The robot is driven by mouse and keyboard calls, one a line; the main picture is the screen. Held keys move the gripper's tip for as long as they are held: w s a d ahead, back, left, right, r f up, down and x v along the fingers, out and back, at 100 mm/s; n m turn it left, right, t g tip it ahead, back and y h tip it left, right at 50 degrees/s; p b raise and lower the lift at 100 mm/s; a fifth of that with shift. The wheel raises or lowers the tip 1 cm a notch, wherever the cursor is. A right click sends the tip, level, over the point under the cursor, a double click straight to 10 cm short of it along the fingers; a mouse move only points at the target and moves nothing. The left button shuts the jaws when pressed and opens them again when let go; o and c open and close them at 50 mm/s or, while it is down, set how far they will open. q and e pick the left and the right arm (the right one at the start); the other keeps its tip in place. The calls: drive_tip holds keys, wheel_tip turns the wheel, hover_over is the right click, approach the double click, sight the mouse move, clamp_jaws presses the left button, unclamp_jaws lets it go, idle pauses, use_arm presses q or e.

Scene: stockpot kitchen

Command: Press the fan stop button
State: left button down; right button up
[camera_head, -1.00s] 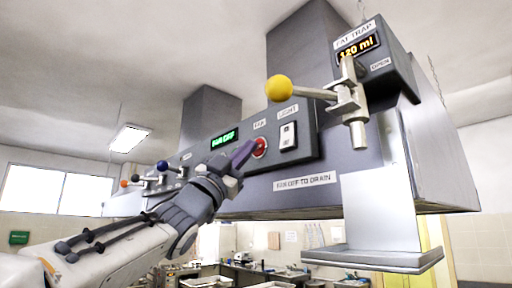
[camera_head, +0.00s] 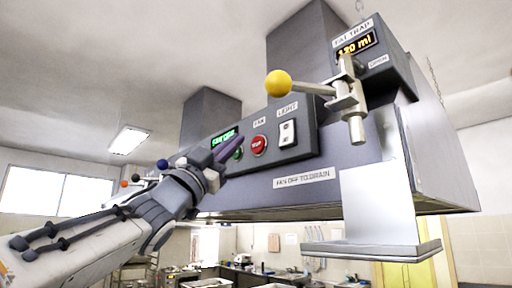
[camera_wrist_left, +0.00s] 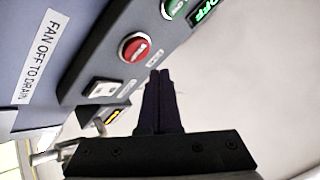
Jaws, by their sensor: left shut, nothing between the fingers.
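My right gripper is out of view.
A white light switch (camera_head: 288,133) is right of the red button. A yellow-knobbed lever (camera_head: 279,83) sticks out further right, under the fat trap display (camera_head: 356,46). A metal tray (camera_head: 385,250) hangs below. Small-knobbed levers (camera_head: 162,164) are at the left.

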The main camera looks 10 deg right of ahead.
use_arm(q)
drive_tip(key=shift+s+a, duration=0.85)
drive_tip(key=shift+a, duration=0.25)
drive_tip(key=w+d+f+n+g+y+b, duration=0.15)
drive_tip(key=f+n+y, duration=0.25)
drive_tip(key=f, duration=0.6)
drive_tip(key=w+d+f+n+y+b, duration=0.1)
drive_tip(key=w+f+n+y+b, duration=0.2)
drive_tip(key=f, duration=0.8)
drive_tip(key=w+d+f+n+y+b, duration=0.1)
drive_tip(key=w+f+n+y, duration=0.3)
drive_tip(key=f, duration=0.6)
drive_tip(key=s+f+g+y+b, duration=0.25)
drive_tip(key=s+f, duration=0.25)
drive_tip(key=f, duration=0.7)
drive_tip(key=s+f+g+y+b, duration=0.15)
drive_tip(key=s+f+g, duration=0.25)
drive_tip(key=f, duration=0.8)
drive_tip(key=s+a+f+g+y+b, duration=0.1)
drive_tip(key=s+f+g, duration=0.4)
drive_tip(key=s+f, duration=0.7)
drive_tip(key=s+a+f+m+g+y+b, duration=0.1)
drive_tip(key=s+a+f+g, duration=0.4)
drive_tip(key=s+f, duration=0.6)
drive_tip(key=shift+s+a+f+y+b, duration=0.3)
drive_tip(key=shift+s+f+y+b, duration=0.15)
drive_tip(key=shift+s+y, duration=0.55)
